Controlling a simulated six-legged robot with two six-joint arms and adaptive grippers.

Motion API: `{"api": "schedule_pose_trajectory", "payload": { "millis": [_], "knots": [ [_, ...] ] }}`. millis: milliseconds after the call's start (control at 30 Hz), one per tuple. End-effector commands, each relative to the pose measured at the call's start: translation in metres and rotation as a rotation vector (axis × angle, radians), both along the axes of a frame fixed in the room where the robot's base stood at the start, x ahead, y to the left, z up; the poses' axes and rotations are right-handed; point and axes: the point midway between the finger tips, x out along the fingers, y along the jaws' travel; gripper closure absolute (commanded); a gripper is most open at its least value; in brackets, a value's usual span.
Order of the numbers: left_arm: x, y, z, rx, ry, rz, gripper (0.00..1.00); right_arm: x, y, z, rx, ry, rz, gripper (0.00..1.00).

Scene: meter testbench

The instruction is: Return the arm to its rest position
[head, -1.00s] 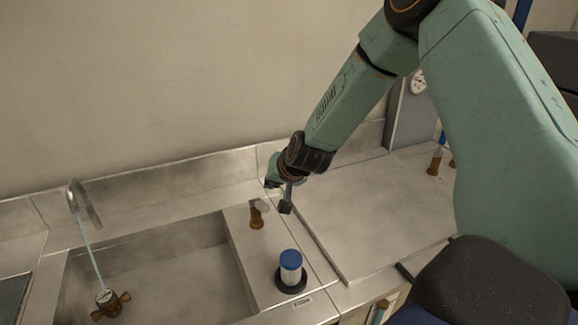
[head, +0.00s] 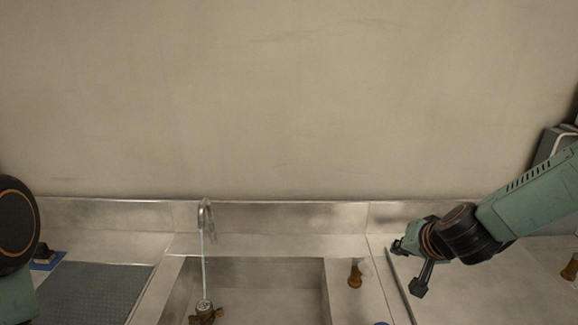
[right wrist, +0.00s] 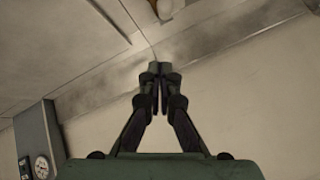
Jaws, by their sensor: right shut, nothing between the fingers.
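My right arm (head: 530,195) is green with black joints and reaches in from the right edge of the head view. Its gripper (head: 408,268) hangs over the steel counter, to the right of the sink. In the right wrist view the two dark fingers of the gripper (right wrist: 160,72) meet at their tips, with nothing between them. The gripper is shut and empty. Of my left arm only a dark round joint (head: 15,225) and a bit of green show at the left edge; its gripper is out of view.
A steel sink (head: 255,268) has a running tap (head: 206,215) over a brass meter (head: 205,312). A brown fitting (head: 355,275) stands left of my right gripper. A grey mat (head: 95,290) lies at left. The right wrist view shows a gauge (right wrist: 42,165).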

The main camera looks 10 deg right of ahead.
Motion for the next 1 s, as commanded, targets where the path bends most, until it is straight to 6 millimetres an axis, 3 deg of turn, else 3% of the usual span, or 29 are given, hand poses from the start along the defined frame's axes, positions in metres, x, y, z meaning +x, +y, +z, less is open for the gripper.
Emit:
{"api": "schedule_pose_trajectory", "payload": {
  "millis": [167,300,500,700,900,1000],
  "knots": [
    [0.000,0.000,0.000,0.000,0.000,0.000,0.26,-0.026,0.017,-0.038,-0.054,0.094,0.061,1.00],
    [0.000,0.000,0.000,0.000,0.001,0.000,0.26,-0.082,0.049,-0.098,-0.128,0.254,0.179,1.00],
    [0.000,0.000,0.000,0.000,0.000,0.000,0.26,-0.180,0.089,-0.164,-0.182,0.466,0.355,1.00],
    [0.000,0.000,0.000,0.000,0.000,0.000,0.26,-0.261,0.114,-0.196,-0.185,0.618,0.488,1.00],
    [0.000,0.000,0.000,0.000,0.000,0.000,0.26,-0.331,0.132,-0.209,-0.169,0.741,0.596,1.00],
    [0.000,0.000,-0.017,0.000,0.000,0.000,0.26,-0.326,0.131,-0.225,-0.168,0.732,0.587,1.00]
  ]
}}
